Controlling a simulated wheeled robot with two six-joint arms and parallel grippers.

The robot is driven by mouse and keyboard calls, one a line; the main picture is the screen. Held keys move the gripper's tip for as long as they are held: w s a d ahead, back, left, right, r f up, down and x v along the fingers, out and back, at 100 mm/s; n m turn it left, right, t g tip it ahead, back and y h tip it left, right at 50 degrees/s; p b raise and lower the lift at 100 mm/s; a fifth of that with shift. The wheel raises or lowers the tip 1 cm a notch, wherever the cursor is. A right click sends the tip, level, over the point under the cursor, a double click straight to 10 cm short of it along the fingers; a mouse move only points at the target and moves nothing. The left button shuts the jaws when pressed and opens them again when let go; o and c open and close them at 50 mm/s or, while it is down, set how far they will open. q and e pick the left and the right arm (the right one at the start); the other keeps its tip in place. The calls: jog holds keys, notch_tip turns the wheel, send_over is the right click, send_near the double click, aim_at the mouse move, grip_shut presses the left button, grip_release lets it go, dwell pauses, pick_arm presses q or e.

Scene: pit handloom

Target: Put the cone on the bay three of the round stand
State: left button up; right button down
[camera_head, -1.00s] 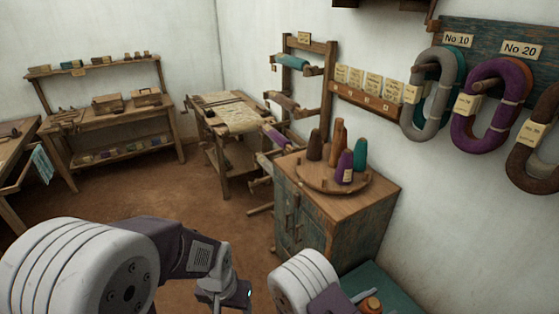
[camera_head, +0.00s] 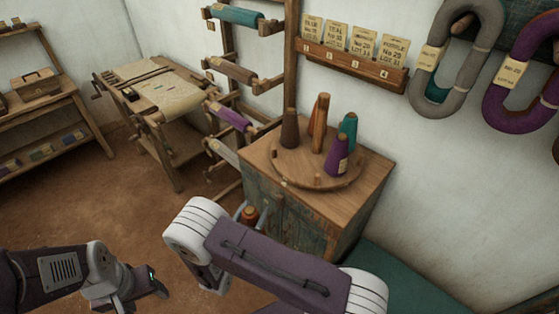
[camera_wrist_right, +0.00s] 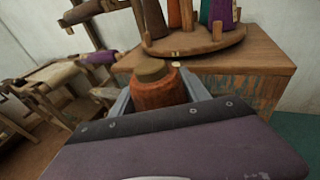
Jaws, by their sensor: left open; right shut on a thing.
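The rust-orange cone (camera_wrist_right: 158,92), with its brown top, is between the fingers of my right gripper (camera_wrist_right: 152,98). In the head view the cone (camera_head: 249,213) is in front of the cabinet, low and left of the round stand. The round stand (camera_head: 302,174) is a wooden disc bearing a dark brown cone (camera_head: 289,131), a teal cone (camera_head: 349,128), a purple cone (camera_head: 337,157) and a rust cone (camera_head: 312,118) partly behind a central post (camera_head: 321,125). Short pegs show at its near side; bay numbers are not readable. My left gripper (camera_head: 155,284) is open and empty, lower left.
The stand sits on a wooden cabinet (camera_head: 372,184). A card rack (camera_head: 353,65) and looped yarn hanks (camera_head: 437,90) hang on the wall behind. A loom (camera_head: 160,92) and shelves stand left. A green surface (camera_head: 400,280) lies right of the cabinet. Floor at left is open.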

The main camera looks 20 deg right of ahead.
jog(key=w+d+r+b, duration=0.2)
jog(key=w+d+r, duration=0.2)
jog(key=w, duration=0.4)
jog(key=w+d+r+b, duration=0.2)
jog(key=w+d+r, duration=0.25)
jog(key=w, duration=0.25)
jog(key=d+r+m+g+h+b, duration=0.1)
jog(key=d+r+m+g+b, duration=0.1)
jog(key=d+r, duration=0.55)
jog(key=d+r+m+g+h+b, duration=0.15)
jog(key=d+r, duration=0.25)
jog(key=d, duration=0.6)
send_near(320, 128)
jog(key=w+f, duration=0.3)
jog(key=w, duration=0.1)
jog(key=shift+d+n+t, duration=0.25)
jog(key=shift+d+n, duration=0.1)
jog(key=shift+d, duration=0.1)
jog(key=c, duration=0.5)
grip_release()
jog(key=shift+s, duration=0.1)
